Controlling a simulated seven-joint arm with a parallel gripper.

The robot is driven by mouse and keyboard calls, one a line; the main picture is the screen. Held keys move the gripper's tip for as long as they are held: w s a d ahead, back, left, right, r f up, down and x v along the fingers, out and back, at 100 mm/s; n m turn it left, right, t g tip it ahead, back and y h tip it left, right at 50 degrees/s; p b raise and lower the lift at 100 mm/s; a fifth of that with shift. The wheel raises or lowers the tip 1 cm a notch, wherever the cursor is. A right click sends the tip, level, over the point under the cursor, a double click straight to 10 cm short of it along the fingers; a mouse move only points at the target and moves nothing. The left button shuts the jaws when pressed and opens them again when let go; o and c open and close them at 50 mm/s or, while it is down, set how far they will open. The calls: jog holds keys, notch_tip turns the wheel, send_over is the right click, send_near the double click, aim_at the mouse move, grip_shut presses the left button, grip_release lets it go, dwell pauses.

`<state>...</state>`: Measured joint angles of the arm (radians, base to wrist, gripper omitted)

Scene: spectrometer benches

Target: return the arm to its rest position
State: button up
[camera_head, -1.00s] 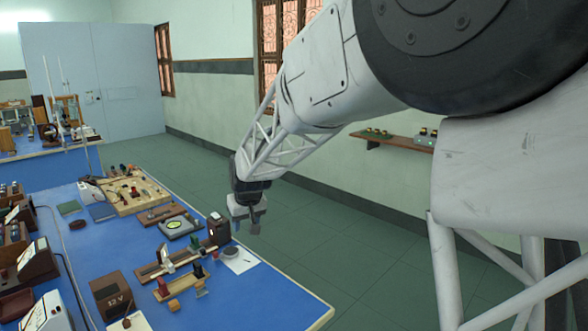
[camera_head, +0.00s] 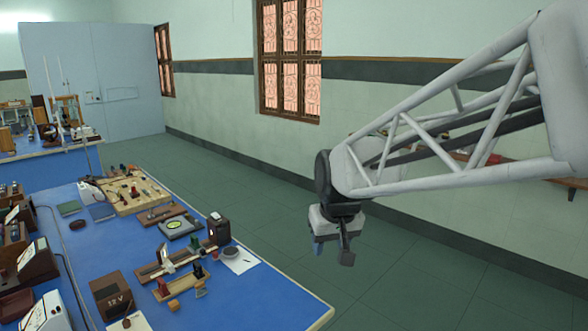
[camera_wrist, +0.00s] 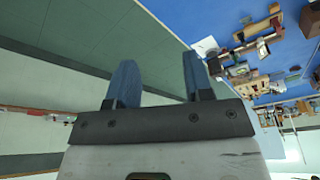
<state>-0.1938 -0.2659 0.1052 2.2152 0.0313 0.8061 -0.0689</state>
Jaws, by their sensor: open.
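My gripper (camera_head: 333,250) hangs below the end of my arm in the head view, right of the blue bench and above the green floor. In the wrist view my gripper (camera_wrist: 160,80) shows its two blue-grey fingers spread apart, with nothing between them. Part of my arm (camera_head: 440,130) reaches in from the right edge of the head view, in front of the wall. It touches nothing that I can see.
The blue bench (camera_head: 255,300) at the left carries a black box (camera_head: 219,229), a wooden board (camera_head: 130,190) and several instruments. A wall shelf (camera_head: 555,175) is partly behind my arm. The green floor (camera_head: 420,270) is clear.

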jog(key=s+d+f+m, duration=0.1)
jog(key=s+d, duration=0.2)
jog(key=s, duration=0.4)
jog(key=s+d+f+m, duration=0.1)
jog(key=s+d, duration=0.3)
jog(key=s, duration=0.4)
jog(key=s+d+f+m+h, duration=0.1)
jog(key=s+d, duration=0.3)
jog(key=s, duration=0.3)
jog(key=shift+s+f, duration=0.2)
jog(key=shift+f, duration=0.05)
